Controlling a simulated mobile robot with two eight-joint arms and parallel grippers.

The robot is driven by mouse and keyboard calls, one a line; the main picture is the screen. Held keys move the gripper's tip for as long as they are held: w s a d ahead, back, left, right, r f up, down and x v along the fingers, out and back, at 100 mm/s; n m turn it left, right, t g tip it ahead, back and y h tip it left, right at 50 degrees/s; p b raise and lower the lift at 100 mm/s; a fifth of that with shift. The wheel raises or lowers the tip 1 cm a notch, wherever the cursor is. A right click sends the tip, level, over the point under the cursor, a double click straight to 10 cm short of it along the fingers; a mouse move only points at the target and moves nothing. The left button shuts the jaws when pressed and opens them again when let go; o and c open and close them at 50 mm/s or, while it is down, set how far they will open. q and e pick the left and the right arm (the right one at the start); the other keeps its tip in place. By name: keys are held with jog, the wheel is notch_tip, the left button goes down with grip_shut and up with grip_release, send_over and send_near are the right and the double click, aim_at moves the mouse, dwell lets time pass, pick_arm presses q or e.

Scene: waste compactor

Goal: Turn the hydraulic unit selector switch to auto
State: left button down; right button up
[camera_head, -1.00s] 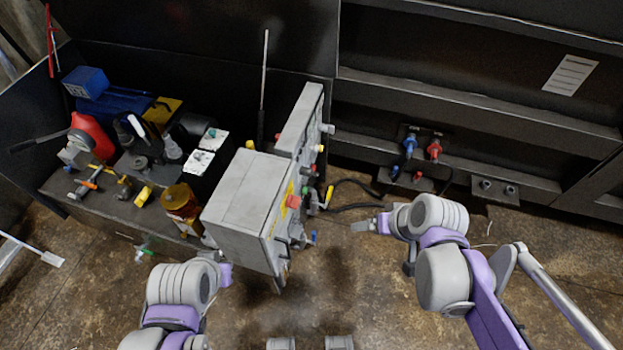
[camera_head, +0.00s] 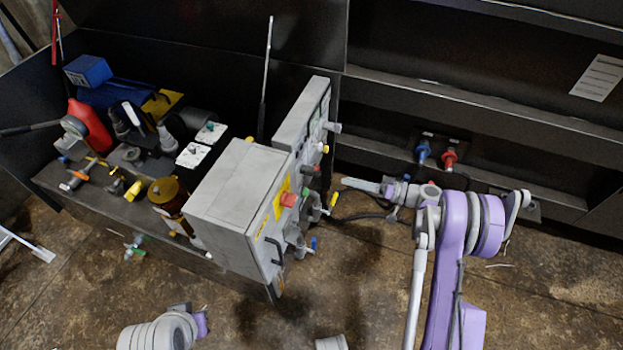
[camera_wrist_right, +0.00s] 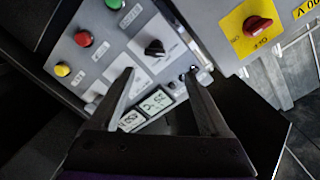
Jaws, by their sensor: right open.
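A black selector knob (camera_wrist_right: 154,48) sits on a grey control panel (camera_wrist_right: 128,38) in the right wrist view, with a small label plate around it. The lettering is too small to read. My right gripper (camera_wrist_right: 160,78) is open and empty. Its two fingers point at the panel, with the knob beyond and between the tips, apart from them. In the head view, my right gripper (camera_head: 352,184) is just right of the panel's button side, and the black knob cannot be made out there. Only part of my left arm shows at the bottom left; its gripper is out of view.
A red rotary switch (camera_wrist_right: 258,27) on a yellow plate is on the grey box (camera_head: 228,188) beside the panel. Two small displays (camera_wrist_right: 154,101) lie below. Hoses (camera_head: 362,217) run behind my right gripper.

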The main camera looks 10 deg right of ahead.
aim_at(320, 175)
jog(key=shift+y, duration=0.3)
jog(key=x, duration=0.3)
jog(key=f+x, duration=0.1)
jog(key=x, duration=0.6)
jog(key=shift+w+d+f, duration=0.15)
jog(key=shift+w+d, duration=0.05)
jog(key=shift+w, duration=0.2)
